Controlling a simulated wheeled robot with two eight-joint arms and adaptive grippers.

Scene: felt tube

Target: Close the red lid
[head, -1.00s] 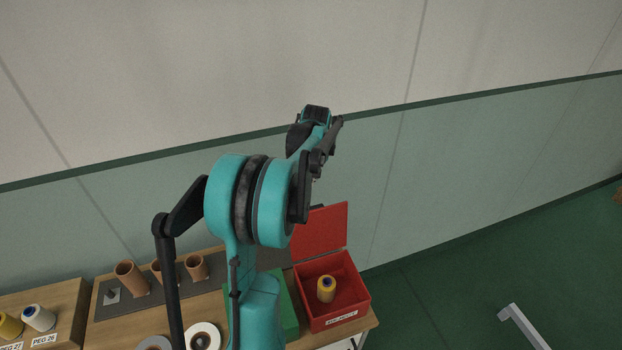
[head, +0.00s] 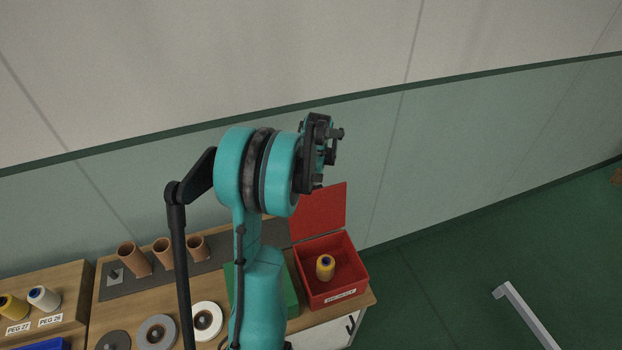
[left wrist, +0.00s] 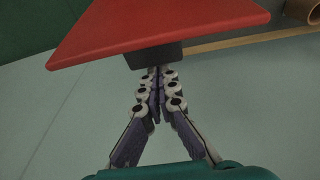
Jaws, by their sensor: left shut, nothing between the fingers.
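The red lid (head: 320,212) stands open and upright at the back edge of the red box (head: 335,292). A yellow spool (head: 325,267) stands inside the box. My left gripper (head: 325,150) is above the lid's top edge in the head view, with its fingers partly hidden by the wrist. In the left wrist view the left gripper (left wrist: 157,76) is shut and empty. There the red lid (left wrist: 160,28) spans the top, with a dark block (left wrist: 153,56) between it and the fingertips. I cannot tell whether they touch. My right gripper is not in view.
A green block (head: 282,290) lies left of the box, partly behind my arm. Several brown tubes (head: 135,258) stand on a grey strip at the back. Spools on pegs (head: 42,298) are at far left. Open floor (head: 440,280) lies to the right.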

